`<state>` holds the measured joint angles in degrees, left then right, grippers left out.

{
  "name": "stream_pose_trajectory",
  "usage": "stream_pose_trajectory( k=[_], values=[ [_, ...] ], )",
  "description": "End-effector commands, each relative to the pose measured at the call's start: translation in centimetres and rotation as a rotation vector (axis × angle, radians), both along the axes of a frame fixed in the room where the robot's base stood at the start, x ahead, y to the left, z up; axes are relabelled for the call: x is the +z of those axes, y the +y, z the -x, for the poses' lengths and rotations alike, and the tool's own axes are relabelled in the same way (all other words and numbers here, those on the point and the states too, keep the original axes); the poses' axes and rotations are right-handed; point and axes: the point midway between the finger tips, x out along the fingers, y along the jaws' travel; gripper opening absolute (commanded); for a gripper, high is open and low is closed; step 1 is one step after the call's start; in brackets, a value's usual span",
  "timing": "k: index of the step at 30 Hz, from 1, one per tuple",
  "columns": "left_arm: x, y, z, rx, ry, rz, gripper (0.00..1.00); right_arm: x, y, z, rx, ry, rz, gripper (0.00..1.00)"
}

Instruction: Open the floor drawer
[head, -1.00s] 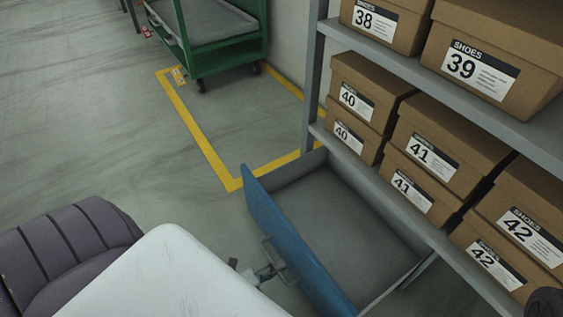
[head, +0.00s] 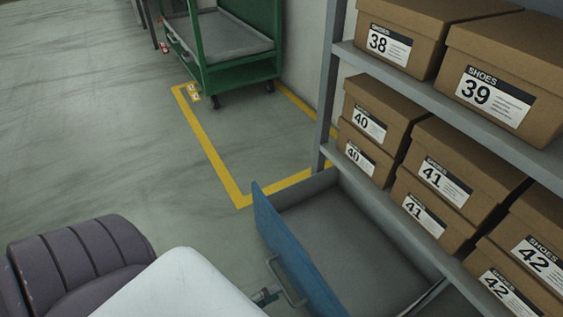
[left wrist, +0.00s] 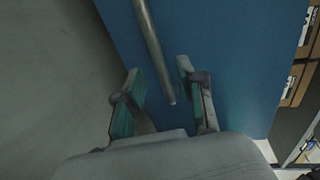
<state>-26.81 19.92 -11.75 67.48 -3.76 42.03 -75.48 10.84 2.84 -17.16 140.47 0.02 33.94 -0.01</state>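The floor drawer has a blue front (head: 290,255) and a grey, empty inside (head: 345,235). It stands pulled out from under the shelf in the head view. Its metal handle (head: 287,281) is on the outer face of the blue front. My left gripper (head: 266,295) is low in the head view, just left of the handle and partly hidden by my white arm. In the left wrist view my left gripper (left wrist: 160,92) is open, with its two green-padded fingers apart. The handle bar (left wrist: 152,45) ends in the gap between them, and neither finger is closed on it. My right gripper is not in view.
The grey shelf (head: 448,98) with several shoe boxes (head: 487,90) stands above the drawer on the right. A green cart (head: 238,75) stands at the back inside a yellow floor line (head: 210,145). The floor on the left is clear.

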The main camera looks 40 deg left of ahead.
Motion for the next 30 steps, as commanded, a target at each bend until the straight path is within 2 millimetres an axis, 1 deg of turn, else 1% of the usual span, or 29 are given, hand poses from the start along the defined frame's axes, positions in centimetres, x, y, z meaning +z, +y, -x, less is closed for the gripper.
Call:
stream_pose_trajectory(
  k=[1, 6, 9, 12, 17, 30],
  values=[
    [0.2, 0.4, 1.3, 0.000, 0.003, 0.000, 0.39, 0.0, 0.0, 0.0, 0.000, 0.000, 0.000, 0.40],
    [0.9, 1.6, 4.5, 0.001, 0.003, 0.000, 0.39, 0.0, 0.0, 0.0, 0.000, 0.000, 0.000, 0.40],
    [1.3, 2.1, 5.9, 0.000, 0.002, -0.001, 0.39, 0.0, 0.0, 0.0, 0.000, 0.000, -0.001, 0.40],
    [1.5, 2.4, 6.8, 0.000, 0.001, 0.000, 0.39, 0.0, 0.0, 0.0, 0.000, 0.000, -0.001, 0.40],
    [1.6, 2.6, 7.3, 0.000, -0.001, -0.001, 0.39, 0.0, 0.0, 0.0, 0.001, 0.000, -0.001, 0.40],
    [1.6, 2.6, 7.3, 0.000, 0.000, 0.000, 0.39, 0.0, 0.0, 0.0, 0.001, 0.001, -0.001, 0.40]
  ],
)
